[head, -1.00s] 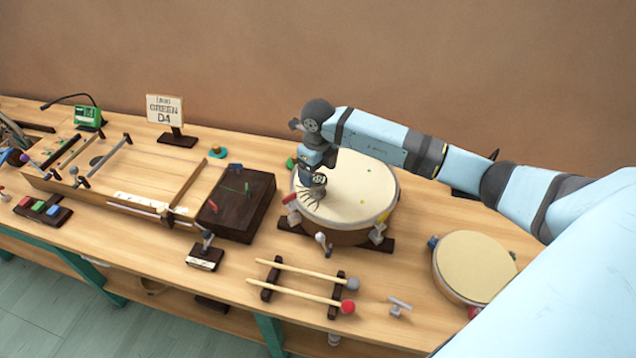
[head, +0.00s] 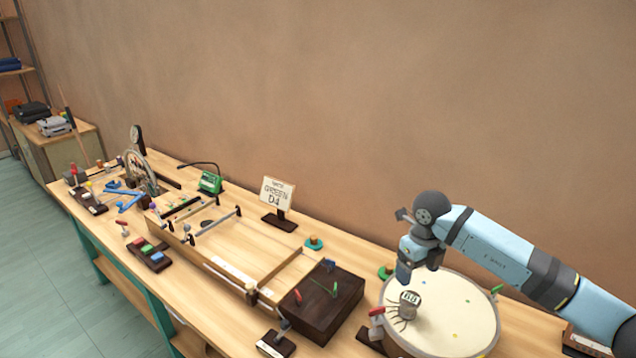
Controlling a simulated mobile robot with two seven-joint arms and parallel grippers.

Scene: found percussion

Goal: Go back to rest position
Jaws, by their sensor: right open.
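My right arm comes in from the right edge, and its gripper (head: 405,312) points down over the large drum (head: 462,318). My left gripper does not show.
A dark wooden block (head: 318,305) stands left of the drum. A long wooden stringed frame (head: 235,247) lies further left. A sign reading GREEN D4 (head: 278,194) and a green device (head: 210,181) stand at the back. The wall behind is bare.

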